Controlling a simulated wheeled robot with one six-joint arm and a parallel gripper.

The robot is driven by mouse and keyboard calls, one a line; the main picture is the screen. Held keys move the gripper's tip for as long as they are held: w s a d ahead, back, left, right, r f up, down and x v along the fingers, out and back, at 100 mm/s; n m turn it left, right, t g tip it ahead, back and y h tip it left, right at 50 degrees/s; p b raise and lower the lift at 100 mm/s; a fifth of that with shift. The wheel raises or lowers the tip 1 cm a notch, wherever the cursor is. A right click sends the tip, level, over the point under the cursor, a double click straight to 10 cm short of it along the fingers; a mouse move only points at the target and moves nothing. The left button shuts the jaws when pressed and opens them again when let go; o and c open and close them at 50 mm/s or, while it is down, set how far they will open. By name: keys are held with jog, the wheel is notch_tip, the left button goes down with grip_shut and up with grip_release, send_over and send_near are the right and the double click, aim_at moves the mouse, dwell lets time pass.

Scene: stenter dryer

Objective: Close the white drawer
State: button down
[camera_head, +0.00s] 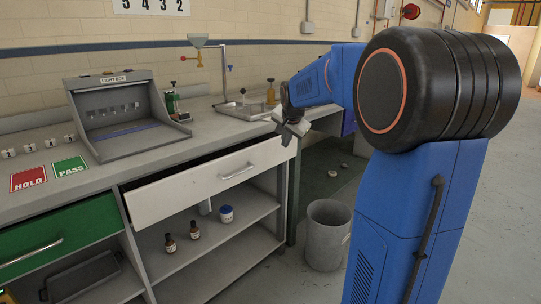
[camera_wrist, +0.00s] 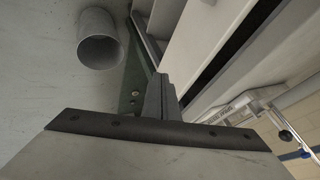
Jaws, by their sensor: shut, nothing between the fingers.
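The white drawer (camera_head: 190,190) stands partly pulled out under the workbench, with a dark gap between its front and the bench top. Its metal handle (camera_head: 237,172) is at the right of the front's middle. My gripper (camera_head: 292,132) is shut and empty, close to the drawer's upper right corner. I cannot tell if it touches the drawer. In the wrist view my shut fingers (camera_wrist: 160,97) point toward the drawer's white front (camera_wrist: 200,38), and the dark gap runs behind it.
A green drawer (camera_head: 60,236) is at the left. An open shelf below holds small brown bottles (camera_head: 170,243) and a blue-lidded jar (camera_head: 226,214). A grey bin (camera_head: 326,235) stands on the floor to the right. A light box (camera_head: 125,115) and a sink (camera_head: 245,110) are on the bench.

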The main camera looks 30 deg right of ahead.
jog(key=s+a, duration=0.3)
jog(key=a, duration=0.4)
jog(key=shift+w+d+f, duration=0.25)
jog(key=shift+w+f, duration=1.1)
jog(key=shift+w, duration=0.25)
jog(key=shift+w+d+f, duration=0.2)
jog(key=shift+w+f, duration=1.15)
jog(key=shift+w, duration=0.25)
jog(key=shift+w+d+f, duration=0.25)
jog(key=shift+w+f, duration=1.1)
jog(key=shift+w, duration=0.25)
